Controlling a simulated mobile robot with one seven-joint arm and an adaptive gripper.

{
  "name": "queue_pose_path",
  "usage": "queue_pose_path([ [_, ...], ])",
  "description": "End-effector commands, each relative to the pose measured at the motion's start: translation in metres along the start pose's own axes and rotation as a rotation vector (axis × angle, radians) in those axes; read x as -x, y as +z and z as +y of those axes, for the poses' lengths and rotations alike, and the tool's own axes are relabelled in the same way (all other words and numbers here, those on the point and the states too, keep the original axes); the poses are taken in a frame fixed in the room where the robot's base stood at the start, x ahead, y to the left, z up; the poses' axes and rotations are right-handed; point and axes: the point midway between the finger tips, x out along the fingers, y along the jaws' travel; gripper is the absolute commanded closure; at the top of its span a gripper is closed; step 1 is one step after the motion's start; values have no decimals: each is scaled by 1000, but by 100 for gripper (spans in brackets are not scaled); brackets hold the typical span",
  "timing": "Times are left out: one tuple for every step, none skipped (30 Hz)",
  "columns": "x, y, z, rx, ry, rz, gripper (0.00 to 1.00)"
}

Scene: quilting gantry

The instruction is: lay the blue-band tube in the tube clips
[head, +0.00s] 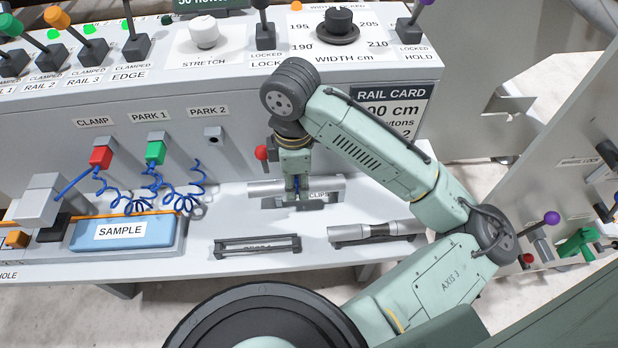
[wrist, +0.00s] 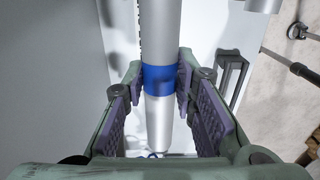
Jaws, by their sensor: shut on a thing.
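The blue-band tube is a silver cylinder whose blue band (wrist: 158,79) sits between my fingers in the wrist view. In the head view the tube (head: 265,188) lies roughly level, left to right, in my gripper (head: 297,190). My gripper points down and is shut on the tube near its middle. The tube clips, on a grey base marked CLIPS (head: 318,203), are right beside or below the tube in the head view. My gripper hides part of them. I cannot tell whether the tube touches the clips or is above them.
An empty dark holder (head: 257,247) stands in front on the pale bench. Another silver tube with a dark band (head: 376,232) lies in a holder to its right. A blue SAMPLE block (head: 123,232) and coiled blue cords (head: 128,201) are at left. The panel wall rises behind.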

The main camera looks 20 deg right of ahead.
Motion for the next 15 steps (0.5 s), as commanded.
queue_pose_path([
  [-4,5,4,-4,-3,2,100],
  [-6,8,6,-5,-3,3,100],
  [-10,14,10,-6,-3,3,100],
  [-12,17,13,-6,-4,3,100],
  [-15,20,15,-6,-3,2,100],
  [-19,23,17,-4,-3,3,100],
  [-22,24,19,-4,-3,3,100],
  [-24,26,20,-4,-2,2,100],
  [-25,27,21,-2,-2,2,100],
  [-26,28,21,-1,-2,1,100],
  [-26,28,22,-1,-1,1,100],
  [-26,28,22,-1,-1,1,100],
  [-26,28,22,0,-1,1,100],
  [-26,28,22,0,-1,1,100],
  [-26,28,22,0,-1,1,100],
])
